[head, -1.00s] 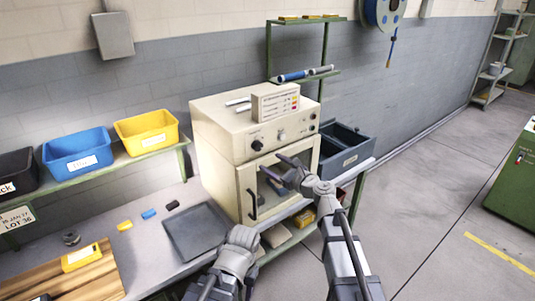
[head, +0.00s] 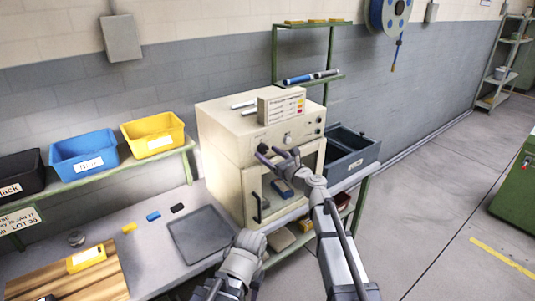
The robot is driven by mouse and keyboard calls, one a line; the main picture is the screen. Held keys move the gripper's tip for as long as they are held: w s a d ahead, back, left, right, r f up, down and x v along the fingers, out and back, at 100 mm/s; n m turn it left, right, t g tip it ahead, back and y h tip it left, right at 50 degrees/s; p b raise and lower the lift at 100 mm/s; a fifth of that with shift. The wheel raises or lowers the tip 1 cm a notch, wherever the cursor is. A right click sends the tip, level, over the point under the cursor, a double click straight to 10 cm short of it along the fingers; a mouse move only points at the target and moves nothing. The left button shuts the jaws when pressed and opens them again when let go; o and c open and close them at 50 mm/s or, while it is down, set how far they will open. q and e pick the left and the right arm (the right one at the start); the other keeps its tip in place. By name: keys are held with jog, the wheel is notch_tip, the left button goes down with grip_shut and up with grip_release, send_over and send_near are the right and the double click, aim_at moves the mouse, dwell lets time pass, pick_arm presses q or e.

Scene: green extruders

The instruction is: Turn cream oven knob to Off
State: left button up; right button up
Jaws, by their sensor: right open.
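The cream oven (head: 228,165) stands on the bench, its door shut, with a dark handle (head: 257,207) at the door's left. Its front panel has a pale round knob (head: 287,139) in the middle and small dark controls at the right. The dark knob at the panel's left is hidden behind my right gripper. My right gripper (head: 264,153) is open and empty, its fingers in front of the left part of the panel. I cannot tell whether it touches the oven. Part of my left arm shows at the bottom; its fingers are not in view.
A sign block (head: 281,104) stands on the oven. A dark tray (head: 200,234) lies on the bench to its left, near small coloured blocks. Blue (head: 83,158) and yellow (head: 153,136) bins sit on the shelf. A dark open box (head: 350,155) is right of the oven.

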jog(key=shift+w+a, duration=0.35)
jog(key=shift+w, duration=0.1)
grip_shut()
dwell(0.3)
